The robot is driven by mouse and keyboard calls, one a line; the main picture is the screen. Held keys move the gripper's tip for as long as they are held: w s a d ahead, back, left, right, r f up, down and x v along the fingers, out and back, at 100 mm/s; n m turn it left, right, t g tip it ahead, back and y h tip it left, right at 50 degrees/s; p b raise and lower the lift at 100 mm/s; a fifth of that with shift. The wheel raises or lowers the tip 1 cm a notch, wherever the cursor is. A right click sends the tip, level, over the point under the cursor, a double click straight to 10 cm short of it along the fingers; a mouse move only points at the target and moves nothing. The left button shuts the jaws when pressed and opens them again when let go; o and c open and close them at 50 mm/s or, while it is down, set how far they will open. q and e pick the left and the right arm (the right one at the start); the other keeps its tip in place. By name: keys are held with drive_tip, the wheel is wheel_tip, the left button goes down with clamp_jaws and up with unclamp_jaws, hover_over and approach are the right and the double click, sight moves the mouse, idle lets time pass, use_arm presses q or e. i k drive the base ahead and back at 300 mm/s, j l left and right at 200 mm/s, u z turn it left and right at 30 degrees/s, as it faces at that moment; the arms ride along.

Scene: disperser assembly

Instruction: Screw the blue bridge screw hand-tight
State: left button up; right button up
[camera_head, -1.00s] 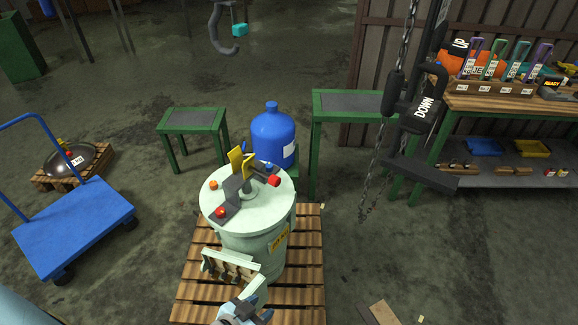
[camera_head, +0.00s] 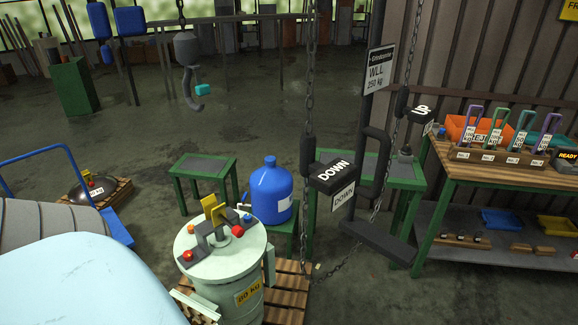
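The blue bridge screw seems to be the small blue piece (camera_head: 247,218) on the lid of a pale green drum (camera_head: 222,275). It sits at the right end of a dark bridge (camera_head: 212,240) with a yellow upright plate (camera_head: 215,209). At this size I cannot tell how deep the screw sits. Red knobs (camera_head: 238,231) and an orange knob (camera_head: 190,228) are also on the lid. A large pale blue and grey part, apparently my arm, covers the lower left. Neither gripper can be made out now.
The drum stands on a wooden pallet (camera_head: 287,292). A blue bottle (camera_head: 271,192) stands close behind it. A hoist chain with a DOWN handle (camera_head: 333,176) hangs to the right, and a hook (camera_head: 190,88) hangs behind. A workbench (camera_head: 500,178) is at right; a green table (camera_head: 203,166) is behind left.

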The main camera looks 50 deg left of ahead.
sight(247, 218)
drive_tip(key=i+l+z, duration=0.7)
drive_tip(key=i, duration=0.35)
drive_tip(key=i+u, duration=0.7)
drive_tip(key=u, duration=0.15)
drive_tip(key=i+l+u, duration=0.2)
drive_tip(key=u, duration=0.2)
drive_tip(key=i+u, duration=0.15)
drive_tip(key=u, duration=0.3)
drive_tip(key=i+l+u, duration=0.1)
drive_tip(key=u, duration=0.3)
drive_tip(key=i+l+u, duration=0.1)
drive_tip(key=u, duration=0.35)
drive_tip(key=i+l+u, duration=0.2)
drive_tip(key=u, duration=0.25)
drive_tip(key=l+u, duration=0.15)
drive_tip(key=u, duration=0.25)
drive_tip(key=i+l+u, duration=0.1)
drive_tip(key=l+u, duration=0.15)
drive_tip(key=u, duration=0.2)
drive_tip(key=l+u, duration=0.2)
drive_tip(key=u, duration=0.25)
drive_tip(key=l+u, duration=0.25)
drive_tip(key=u, duration=0.15)
drive_tip(key=i+l+u, duration=0.1)
drive_tip(key=l+u, duration=0.45)
drive_tip(key=u, duration=0.25)
drive_tip(key=l+u, duration=0.45)
drive_tip(key=k+l, duration=0.05)
